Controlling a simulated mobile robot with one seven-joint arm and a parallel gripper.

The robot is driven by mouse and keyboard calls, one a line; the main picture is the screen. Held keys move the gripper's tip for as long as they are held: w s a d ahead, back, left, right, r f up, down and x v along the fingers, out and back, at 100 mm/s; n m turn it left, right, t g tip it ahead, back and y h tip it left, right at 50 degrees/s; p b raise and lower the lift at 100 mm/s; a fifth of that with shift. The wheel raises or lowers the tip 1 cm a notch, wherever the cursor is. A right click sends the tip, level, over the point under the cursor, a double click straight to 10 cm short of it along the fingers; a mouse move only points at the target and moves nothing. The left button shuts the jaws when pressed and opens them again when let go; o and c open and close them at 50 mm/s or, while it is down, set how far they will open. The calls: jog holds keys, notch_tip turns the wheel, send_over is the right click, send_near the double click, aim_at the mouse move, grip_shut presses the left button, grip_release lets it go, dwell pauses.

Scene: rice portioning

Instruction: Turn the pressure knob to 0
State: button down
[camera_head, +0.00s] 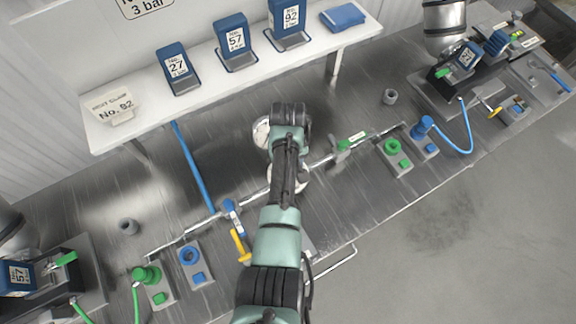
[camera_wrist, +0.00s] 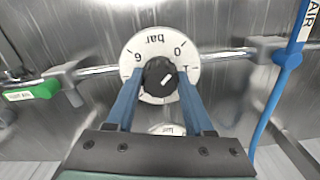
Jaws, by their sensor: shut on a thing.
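The pressure knob (camera_wrist: 153,72) is a black round knob with a white mark, in the middle of a white dial disc (camera_wrist: 156,40). The disc reads "bar", "0" and "6", upside down in the wrist view. The white mark slants up and right, roughly toward the "0" side; I cannot tell its exact reading. My gripper (camera_wrist: 160,80) has its two blue fingers on either side of the knob, shut on it. In the head view my arm covers the knob and gripper; a pale round edge (camera_head: 302,181) shows beside the arm.
A metal pipe (camera_wrist: 225,54) runs through the dial, with a green-handled valve (camera_wrist: 42,89) on the left and a blue air hose (camera_wrist: 292,62) on the right in the wrist view.

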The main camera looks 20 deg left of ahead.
jog(key=shift+n, duration=0.3)
jog(key=shift+c, duration=1.4)
grip_release()
jog(key=shift+r, duration=0.1)
notch_tip(320, 180, up, 13)
jog(key=b, duration=0.1)
jog(key=shift+b, duration=0.4)
